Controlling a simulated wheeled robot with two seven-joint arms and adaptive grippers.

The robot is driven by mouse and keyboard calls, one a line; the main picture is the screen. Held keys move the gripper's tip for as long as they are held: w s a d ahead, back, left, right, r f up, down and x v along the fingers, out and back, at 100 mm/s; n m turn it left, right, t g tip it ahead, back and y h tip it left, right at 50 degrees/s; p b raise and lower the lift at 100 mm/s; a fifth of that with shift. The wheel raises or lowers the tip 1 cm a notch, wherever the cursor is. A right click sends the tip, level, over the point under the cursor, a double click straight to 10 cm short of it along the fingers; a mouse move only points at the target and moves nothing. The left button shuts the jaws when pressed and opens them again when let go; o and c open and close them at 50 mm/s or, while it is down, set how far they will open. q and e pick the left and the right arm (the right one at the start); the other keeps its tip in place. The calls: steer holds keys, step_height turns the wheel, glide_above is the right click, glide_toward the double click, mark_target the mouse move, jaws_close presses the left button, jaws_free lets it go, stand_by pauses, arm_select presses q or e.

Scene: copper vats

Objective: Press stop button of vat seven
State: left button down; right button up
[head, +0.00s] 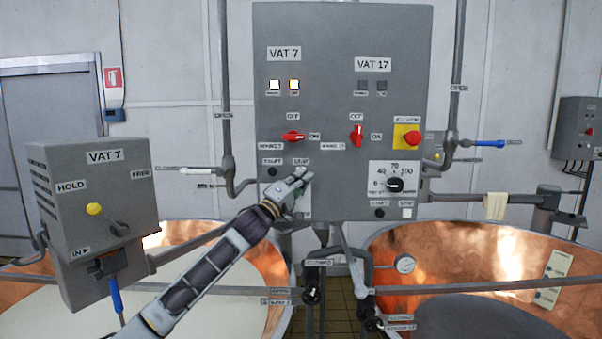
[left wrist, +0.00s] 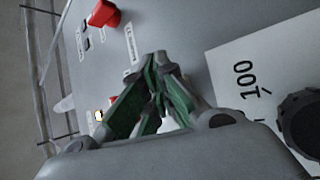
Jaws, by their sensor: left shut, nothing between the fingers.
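The red VAT 7 switch (head: 292,136) lies horizontal, toward ON. Below it are a START label with a black button (head: 271,172) and a STOP label (head: 300,161). My left gripper (head: 303,176) is shut and empty, just below the STOP label. It covers the place under that label, so the stop button is hidden in the head view. In the left wrist view the fingertips (left wrist: 157,62) are close to the panel; contact cannot be told. My right gripper is not in view.
The VAT 17 side has a red switch (head: 357,134), a red mushroom button on yellow (head: 410,137) and a dial (head: 395,185). A grey VAT 7 box (head: 95,215) stands at left. Pipes and two copper vats (head: 485,250) lie below the panel.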

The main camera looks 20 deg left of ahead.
arm_select(q)
steer(key=shift+w+a+p, duration=0.15)
steer(key=shift+w+p, duration=0.3)
steer(key=shift+w, duration=0.05)
stand_by(1.2)
steer(key=shift+s, duration=0.2)
steer(key=shift+s+d, duration=0.25)
steer(key=shift+s, duration=0.4)
steer(key=shift+s+f, duration=0.1)
steer(key=shift+s, duration=0.05)
stand_by(0.4)
steer(key=shift+s+d+b, duration=0.2)
steer(key=shift+s+d, duration=0.05)
steer(key=shift+s, duration=0.5)
steer(key=shift+s+d+b, duration=0.15)
steer(key=shift+s+d, duration=0.05)
steer(key=shift+s, duration=0.6)
steer(key=shift+s+d+b, duration=0.2)
steer(key=shift+s+d, duration=0.05)
steer(key=shift+s, duration=0.5)
